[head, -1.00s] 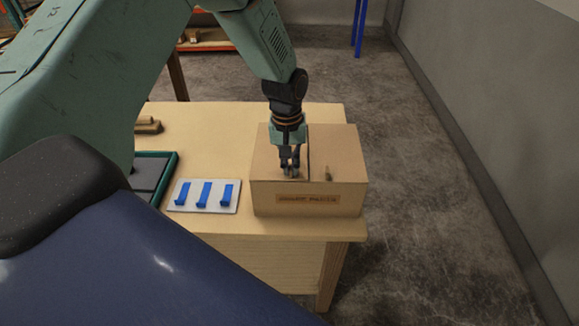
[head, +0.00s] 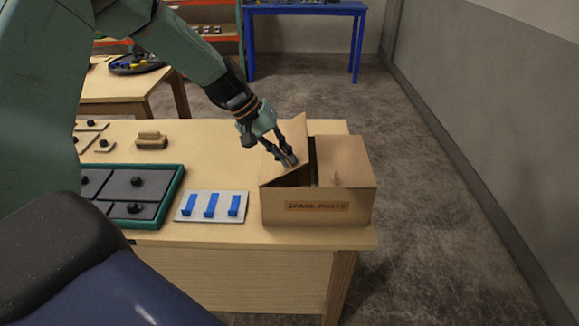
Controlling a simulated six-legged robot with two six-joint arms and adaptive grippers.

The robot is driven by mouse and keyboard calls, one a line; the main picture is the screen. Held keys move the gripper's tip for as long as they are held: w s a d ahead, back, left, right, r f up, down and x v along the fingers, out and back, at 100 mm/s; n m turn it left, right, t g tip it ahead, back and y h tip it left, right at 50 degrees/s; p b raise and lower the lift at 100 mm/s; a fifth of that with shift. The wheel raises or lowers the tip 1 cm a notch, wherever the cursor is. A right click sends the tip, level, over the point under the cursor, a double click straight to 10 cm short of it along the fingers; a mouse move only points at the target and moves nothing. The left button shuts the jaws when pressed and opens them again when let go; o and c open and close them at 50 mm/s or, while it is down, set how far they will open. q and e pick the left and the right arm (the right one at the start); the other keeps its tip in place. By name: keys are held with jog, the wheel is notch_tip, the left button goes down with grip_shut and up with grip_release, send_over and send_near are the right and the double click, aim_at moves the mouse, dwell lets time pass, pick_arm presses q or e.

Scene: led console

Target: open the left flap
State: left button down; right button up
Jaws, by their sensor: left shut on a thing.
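A cardboard box (head: 270,206) labelled "SPARE PARTS" stands at the right end of the wooden table. Its left flap (head: 293,133) is tilted up, with a dark gap along its inner edge. My left gripper (head: 288,160) is shut on the left flap, at or near a small tab that the fingers mostly hide. The inside of the box is mostly hidden. My right gripper is not in view.
A white plate (head: 192,218) with blue pieces lies just left of the box. A green-framed tray (head: 180,180) with dark panels is further left. A wooden block (head: 151,141) lies behind. Floor is clear to the right.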

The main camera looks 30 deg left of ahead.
pick_arm(q)
jog(key=s+a+t+h+b, duration=0.5)
jog(key=s+a+h+b, duration=0.2)
jog(key=a+b, duration=0.3)
jog(key=shift+s+a+f+h, duration=0.25)
jog(key=shift+a+f+h, duration=0.15)
jog(key=shift+a+h, duration=0.4)
jog(key=shift+d+f, duration=0.1)
dwell(0.4)
jog(key=c, duration=1.7)
grip_release()
jog(key=shift+o, duration=1.1)
jog(key=shift+w, duration=0.15)
